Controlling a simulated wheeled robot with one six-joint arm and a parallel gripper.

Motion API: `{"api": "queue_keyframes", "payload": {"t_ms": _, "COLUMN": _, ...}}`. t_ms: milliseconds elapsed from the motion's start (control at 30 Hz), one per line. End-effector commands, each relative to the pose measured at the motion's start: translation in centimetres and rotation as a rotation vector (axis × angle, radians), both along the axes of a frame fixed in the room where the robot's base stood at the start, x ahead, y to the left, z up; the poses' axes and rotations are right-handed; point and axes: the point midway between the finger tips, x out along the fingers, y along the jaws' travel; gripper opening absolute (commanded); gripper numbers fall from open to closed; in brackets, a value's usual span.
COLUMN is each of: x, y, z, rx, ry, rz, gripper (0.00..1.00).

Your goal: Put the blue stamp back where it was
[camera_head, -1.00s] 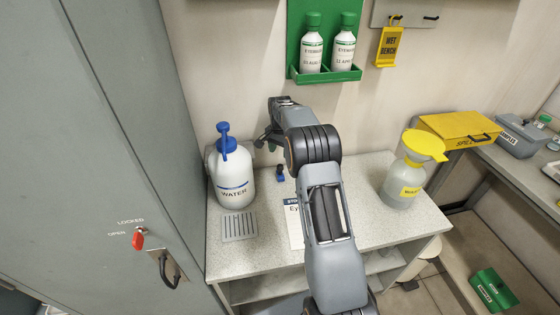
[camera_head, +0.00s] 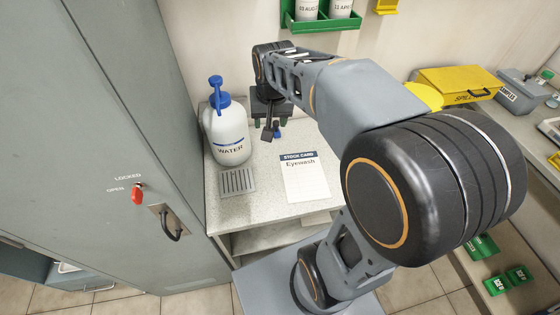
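The blue stamp (camera_head: 276,130) is small and stands at the back of the bench top, right of the white water bottle (camera_head: 229,134). My gripper (camera_head: 270,122) reaches down over that spot from behind. Its fingers look spread apart, with the stamp between or just in front of them. A dark piece beside the stamp partly overlaps it, and I cannot tell whether anything touches. The stock card (camera_head: 304,178), marked Eyewash, lies on the bench (camera_head: 260,205) nearer the front.
A grey drain grate (camera_head: 237,182) lies in front of the bottle. A tall grey cabinet (camera_head: 110,130) closes off the left. A green eyewash holder (camera_head: 320,22) hangs on the wall above. A yellow spill box (camera_head: 455,84) stands on the right. My arm hides the bench's right part.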

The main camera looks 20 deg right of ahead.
Motion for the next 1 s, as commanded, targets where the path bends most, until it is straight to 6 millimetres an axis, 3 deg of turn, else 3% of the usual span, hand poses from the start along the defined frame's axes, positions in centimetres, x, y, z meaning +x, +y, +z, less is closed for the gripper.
{"api": "queue_keyframes", "payload": {"t_ms": 33, "x": -1.9, "y": 0.5, "z": 0.0, "rx": -0.008, "ry": -0.018, "rz": 0.043, "gripper": 0.56}}
{"api": "queue_keyframes", "payload": {"t_ms": 200, "x": -6.9, "y": 1.7, "z": -1.2, "rx": -0.037, "ry": -0.060, "rz": 0.174, "gripper": 0.56}}
{"api": "queue_keyframes", "payload": {"t_ms": 400, "x": -10.3, "y": 2.3, "z": -2.7, "rx": -0.059, "ry": -0.090, "rz": 0.268, "gripper": 0.56}}
{"api": "queue_keyframes", "payload": {"t_ms": 600, "x": -11.4, "y": 2.5, "z": -3.4, "rx": -0.068, "ry": -0.100, "rz": 0.301, "gripper": 0.56}}
{"api": "queue_keyframes", "payload": {"t_ms": 1000, "x": -11.4, "y": 2.5, "z": -3.4, "rx": -0.068, "ry": -0.099, "rz": 0.302, "gripper": 0.56}}
